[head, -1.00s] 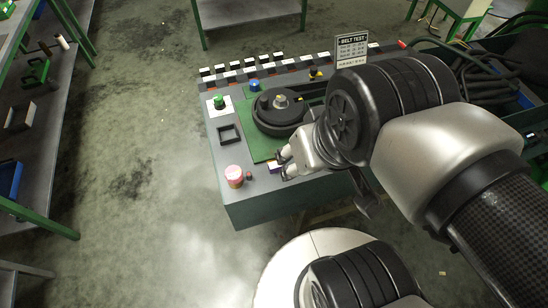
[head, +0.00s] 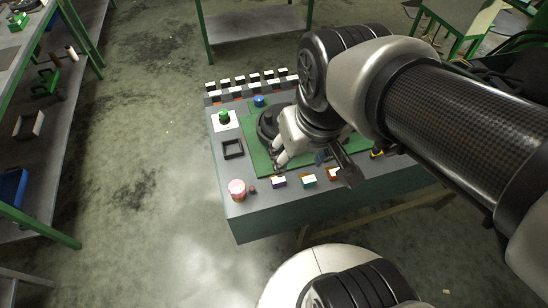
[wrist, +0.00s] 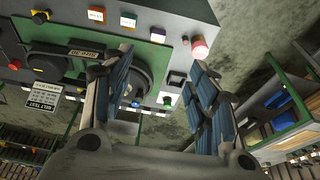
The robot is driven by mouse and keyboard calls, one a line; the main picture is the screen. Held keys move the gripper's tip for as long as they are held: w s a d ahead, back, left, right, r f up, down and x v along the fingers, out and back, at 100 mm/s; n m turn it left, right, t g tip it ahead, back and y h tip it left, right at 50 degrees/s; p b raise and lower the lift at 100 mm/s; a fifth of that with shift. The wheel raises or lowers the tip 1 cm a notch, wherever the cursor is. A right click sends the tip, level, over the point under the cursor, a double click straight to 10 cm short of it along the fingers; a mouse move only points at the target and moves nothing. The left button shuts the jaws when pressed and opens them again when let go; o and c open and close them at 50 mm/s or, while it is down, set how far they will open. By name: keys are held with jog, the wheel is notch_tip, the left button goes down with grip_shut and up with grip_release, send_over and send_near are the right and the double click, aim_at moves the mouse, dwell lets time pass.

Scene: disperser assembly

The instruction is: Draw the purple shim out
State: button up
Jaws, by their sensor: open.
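The purple shim (head: 279,183) is a small block with a white top and a purple face, near the front edge of the grey bench top. In the wrist view the purple shim (wrist: 158,35) shows above the gap between my fingers, left of a pink-red cylinder. My gripper (head: 279,161) is open and empty, a little behind the shim and apart from it, over the green plate's front edge. In the wrist view its two fingers (wrist: 163,68) stand wide apart. Whether the shim is seated in a slot cannot be told.
A teal block (head: 309,182) and an orange block (head: 333,174) stand right of the shim. The pink-red cylinder (head: 237,189) stands left. A black square frame (head: 232,148), a green button (head: 224,117) and a black pulley (head: 268,125) lie behind.

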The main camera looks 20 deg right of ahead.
jog(key=w+f+g, duration=0.1)
jog(key=w+f, duration=0.1)
jog(key=w, duration=0.3)
jog(key=g+p, duration=0.2)
send_over(278, 180)
notch_tip(278, 180, down, 7)
notch_tip(278, 180, down, 17)
jog(key=b, duration=0.5)
jog(key=shift+f, duration=0.15)
jog(key=shift+w, duration=0.1)
grip_shut()
